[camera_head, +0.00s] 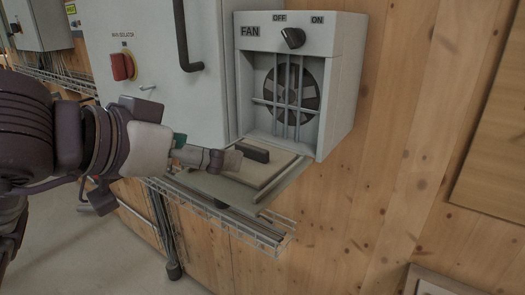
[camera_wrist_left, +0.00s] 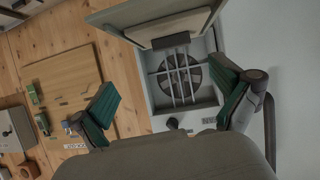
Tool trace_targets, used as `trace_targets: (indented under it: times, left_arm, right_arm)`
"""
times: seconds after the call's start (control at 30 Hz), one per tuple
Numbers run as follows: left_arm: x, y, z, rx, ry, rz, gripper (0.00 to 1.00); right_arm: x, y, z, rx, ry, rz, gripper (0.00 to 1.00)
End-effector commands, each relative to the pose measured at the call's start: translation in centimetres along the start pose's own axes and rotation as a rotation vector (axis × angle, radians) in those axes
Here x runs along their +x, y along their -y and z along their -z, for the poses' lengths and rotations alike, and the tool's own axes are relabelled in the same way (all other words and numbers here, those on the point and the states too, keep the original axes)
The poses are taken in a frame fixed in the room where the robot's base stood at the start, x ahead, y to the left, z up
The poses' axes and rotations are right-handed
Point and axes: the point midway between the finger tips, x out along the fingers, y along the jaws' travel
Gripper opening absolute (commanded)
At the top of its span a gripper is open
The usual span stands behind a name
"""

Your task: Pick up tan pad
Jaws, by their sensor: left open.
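The tan pad (camera_head: 267,172) is a flat square slab with a black bar handle (camera_head: 252,153) on top. It lies on the lowered flap (camera_head: 228,191) of the fan box. In the left wrist view the pad (camera_wrist_left: 150,32) shows at the top, its dark handle (camera_wrist_left: 171,40) facing the fan. My left gripper (camera_head: 232,159) is at the left edge of the pad, beside the handle in the head view. In the wrist view my left gripper (camera_wrist_left: 163,76) has its green-padded fingers wide apart with nothing between them. Whether it touches the pad is unclear. My right gripper is not seen.
The fan box (camera_head: 342,90) with its grille and knob (camera_head: 292,38) rises behind the flap. A grey cabinet (camera_head: 150,60) with a red switch (camera_head: 123,67) stands to the left. A wire tray (camera_head: 265,232) runs below. The wooden wall at right is clear nearby.

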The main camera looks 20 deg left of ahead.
Motion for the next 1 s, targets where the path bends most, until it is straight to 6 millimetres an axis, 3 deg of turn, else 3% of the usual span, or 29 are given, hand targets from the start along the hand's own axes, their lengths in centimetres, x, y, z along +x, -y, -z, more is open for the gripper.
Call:
trace_targets:
  times: [0.13, 0.4, 0.67, 0.87, 1.0]
  left_arm:
    - [0.7, 1.1, 0.6, 0.035, -0.008, 0.059, 1.0]
    - [6.0, 1.3, 0.6, 0.032, -0.007, 0.052, 1.0]
    - [8.3, 1.5, 0.6, 0.032, -0.009, 0.054, 1.0]
    - [10.9, 2.0, 1.2, 0.028, -0.004, 0.052, 1.0]
    - [12.7, 2.1, 1.1, 0.03, -0.009, 0.053, 1.0]
  right_arm:
    - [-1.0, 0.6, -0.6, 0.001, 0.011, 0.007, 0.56]
    - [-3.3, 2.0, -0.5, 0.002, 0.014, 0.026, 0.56]
    - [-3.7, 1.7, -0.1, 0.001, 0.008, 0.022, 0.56]
    - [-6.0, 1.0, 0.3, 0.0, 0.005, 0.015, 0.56]
    - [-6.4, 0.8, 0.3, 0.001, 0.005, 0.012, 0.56]
